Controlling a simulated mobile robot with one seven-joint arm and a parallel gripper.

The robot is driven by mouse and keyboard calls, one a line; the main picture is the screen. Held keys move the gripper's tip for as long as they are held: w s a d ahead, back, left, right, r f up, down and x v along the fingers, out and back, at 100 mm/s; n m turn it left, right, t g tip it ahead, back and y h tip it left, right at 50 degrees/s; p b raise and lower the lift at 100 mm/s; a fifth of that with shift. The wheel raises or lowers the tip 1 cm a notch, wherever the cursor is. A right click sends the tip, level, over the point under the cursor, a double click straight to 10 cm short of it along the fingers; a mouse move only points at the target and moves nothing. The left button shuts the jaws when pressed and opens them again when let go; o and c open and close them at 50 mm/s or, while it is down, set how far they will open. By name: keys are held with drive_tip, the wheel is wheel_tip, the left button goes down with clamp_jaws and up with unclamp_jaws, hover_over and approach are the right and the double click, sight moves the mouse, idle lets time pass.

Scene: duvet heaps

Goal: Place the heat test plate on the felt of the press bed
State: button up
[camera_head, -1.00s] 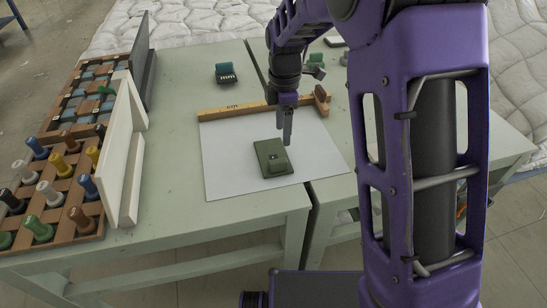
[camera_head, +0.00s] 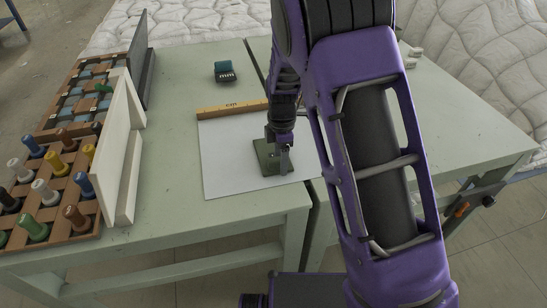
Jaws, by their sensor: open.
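A green plate with a raised block on it, seemingly the heat test plate (camera_head: 264,157), lies flat on a pale grey-white sheet (camera_head: 230,178) on the table. The sheet may be the felt of the press bed; I cannot tell for sure. A wooden ruler-like bar (camera_head: 226,110) lies along the sheet's back edge. My gripper (camera_head: 284,163) is open and low at the right part of the plate, close to the raised block. It hides that part, and I cannot tell whether its fingers touch the plate.
A small dark teal object (camera_head: 224,71) stands behind the bar. At left are a rack of colored spools (camera_head: 46,190), a white upright panel (camera_head: 119,150) and a tray (camera_head: 82,97). Quilted bedding (camera_head: 470,60) lies behind. My arm hides part of the right table (camera_head: 465,110).

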clamp_jaws()
drive_tip(key=shift+r, duration=0.1)
idle(0.4)
